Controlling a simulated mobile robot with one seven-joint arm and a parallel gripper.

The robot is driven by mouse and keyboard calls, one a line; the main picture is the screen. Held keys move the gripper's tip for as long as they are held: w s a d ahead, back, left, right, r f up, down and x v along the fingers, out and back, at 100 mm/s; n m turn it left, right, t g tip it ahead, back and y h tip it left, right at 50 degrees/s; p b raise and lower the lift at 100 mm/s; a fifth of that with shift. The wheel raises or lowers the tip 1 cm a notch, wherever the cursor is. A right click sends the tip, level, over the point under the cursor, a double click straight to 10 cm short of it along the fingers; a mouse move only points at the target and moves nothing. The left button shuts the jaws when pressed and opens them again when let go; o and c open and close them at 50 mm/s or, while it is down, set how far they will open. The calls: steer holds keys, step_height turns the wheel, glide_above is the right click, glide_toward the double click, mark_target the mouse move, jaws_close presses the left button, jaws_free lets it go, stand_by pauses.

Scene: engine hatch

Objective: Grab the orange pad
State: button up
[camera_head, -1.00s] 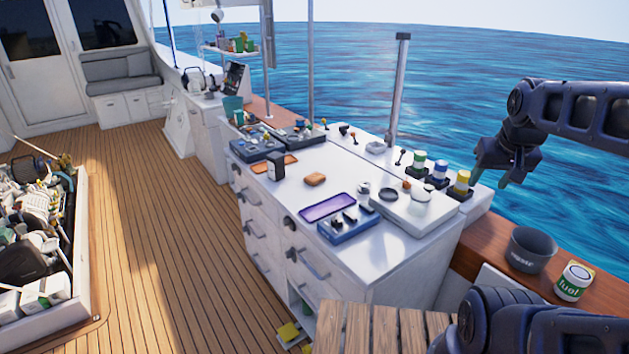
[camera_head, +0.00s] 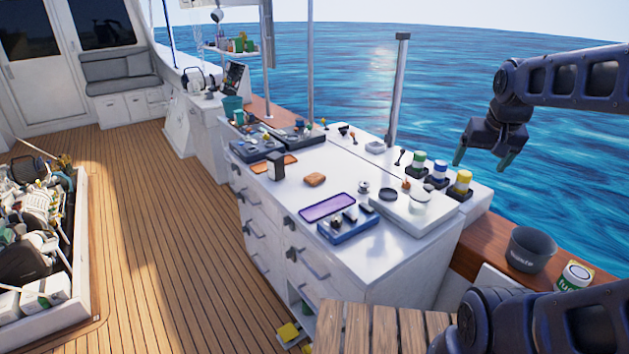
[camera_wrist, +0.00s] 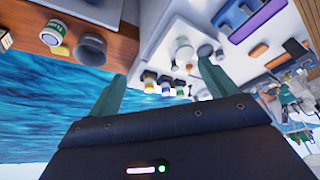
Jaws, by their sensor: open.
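The orange pad (camera_head: 315,180) is a small rounded orange-brown block lying flat on the white counter top, behind the purple tray. It also shows in the wrist view (camera_wrist: 258,51), at the upper right. My gripper (camera_head: 483,160) is open and empty, with two green fingers pointing down. It hangs in the air to the right of the counter, in front of the sea and well apart from the pad. In the wrist view, the two fingers (camera_wrist: 161,75) are spread apart with nothing held between them.
Near the pad are a purple tray (camera_head: 326,208), a blue tray of tools (camera_head: 349,228), a dark upright box (camera_head: 275,167) and an orange mat (camera_head: 290,159). Several capped jars (camera_head: 440,172) line the right edge.

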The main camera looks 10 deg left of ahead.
steer(key=w+a+r+m, duration=0.15)
steer(key=w+a, duration=0.25)
steer(key=w, duration=0.5)
steer(key=m+h, duration=0.3)
steer(key=m, duration=0.2)
glide_above(314, 176)
steer(key=s+a, duration=0.3)
steer(key=s, duration=0.1)
step_height(314, 176, down, 25)
steer(key=x, duration=1)
steer(key=shift+d, duration=0.15)
steer(key=shift+g, duration=0.3)
steer(key=c, duration=1.1)
